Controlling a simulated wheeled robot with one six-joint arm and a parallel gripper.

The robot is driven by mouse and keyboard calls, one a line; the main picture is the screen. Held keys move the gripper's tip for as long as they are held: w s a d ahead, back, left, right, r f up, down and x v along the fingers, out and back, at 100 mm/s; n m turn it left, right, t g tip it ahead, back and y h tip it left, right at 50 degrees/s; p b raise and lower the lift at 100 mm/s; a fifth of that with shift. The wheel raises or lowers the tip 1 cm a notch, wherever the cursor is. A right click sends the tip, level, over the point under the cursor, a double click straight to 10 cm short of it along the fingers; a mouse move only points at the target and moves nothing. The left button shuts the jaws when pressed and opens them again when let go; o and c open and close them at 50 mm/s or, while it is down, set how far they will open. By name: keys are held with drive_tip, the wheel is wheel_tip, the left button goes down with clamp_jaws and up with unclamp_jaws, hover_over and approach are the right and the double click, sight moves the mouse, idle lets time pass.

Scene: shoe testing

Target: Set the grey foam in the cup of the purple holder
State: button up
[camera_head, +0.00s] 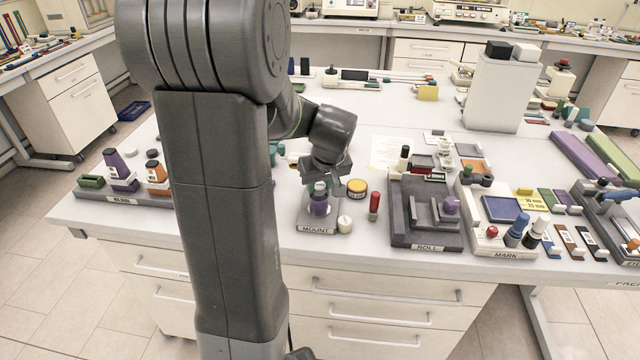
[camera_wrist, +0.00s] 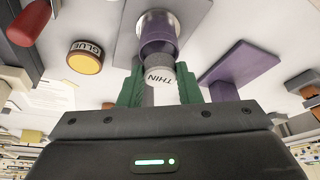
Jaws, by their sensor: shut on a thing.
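The purple holder (camera_head: 319,207) stands upright on the grey mount base (camera_head: 317,229), marked MOUNT, near the table's front edge. It also shows in the wrist view (camera_wrist: 157,30). The grey foam (camera_wrist: 162,68), a short cylinder with a white end reading THIN, is at the holder's upper end, in line with it. My gripper (camera_wrist: 160,90) has its green fingers on either side of the foam and is shut on it. I cannot tell how deep the foam sits in the cup. In the head view, my gripper (camera_head: 320,186) is directly above the holder.
A yellow-lidded glue jar (camera_head: 357,188), a small white jar (camera_head: 344,223) and a red marker (camera_head: 374,205) stand close to the right. The ROLL station (camera_head: 425,240) lies beyond them. A purple plate (camera_wrist: 240,62) lies beside the mount in the wrist view.

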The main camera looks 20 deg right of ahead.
drive_tip(key=shift+f+b, duration=0.7)
drive_tip(key=shift+f, duration=0.1)
drive_tip(key=shift+r, duration=0.3)
drive_tip(key=shift+r, duration=0.25)
idle(2.0)
drive_tip(key=shift+f+b, duration=0.25)
drive_tip(key=shift+b, duration=0.15)
drive_tip(key=shift+f, duration=0.25)
drive_tip(key=shift+r, duration=0.15)
